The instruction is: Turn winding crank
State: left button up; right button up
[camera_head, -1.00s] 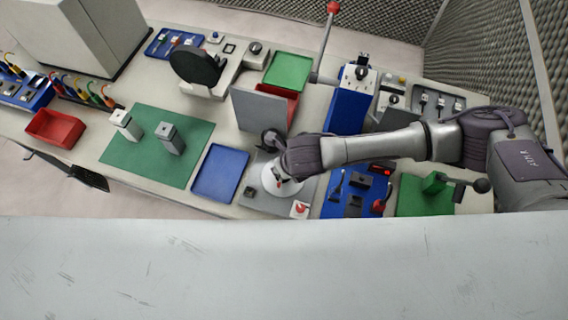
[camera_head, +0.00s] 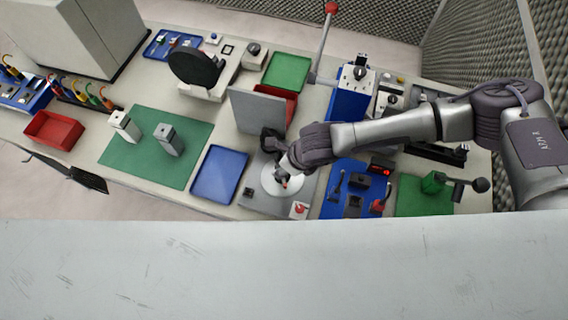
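The likely winding crank is a round white disc (camera_head: 270,186) with a small grey-and-red part on it, set on a grey plate (camera_head: 262,203) near the table's front edge. My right arm reaches in from the right, and its gripper (camera_head: 279,160) is over the disc's far side. The wrist hides part of the disc and the fingertips, so I cannot tell whether they touch the crank or grip it. A dark part (camera_head: 88,179) off the table's left front edge seems to be my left gripper, away from the crank; its finger state is unclear.
An upright grey panel (camera_head: 258,110) and red bin (camera_head: 279,92) stand behind the disc. A blue tray (camera_head: 220,174) lies left, a blue control panel (camera_head: 350,180) right. A lever with a red knob (camera_head: 332,8) rises behind. A green mat (camera_head: 140,155) holds two blocks.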

jog(key=shift+s+d+f, duration=0.1)
dwell(0.4)
jog(key=o, duration=1.1)
jog(key=shift+d+r, duration=0.1)
jog(key=shift+r, duration=0.45)
jog(key=v, duration=1.1)
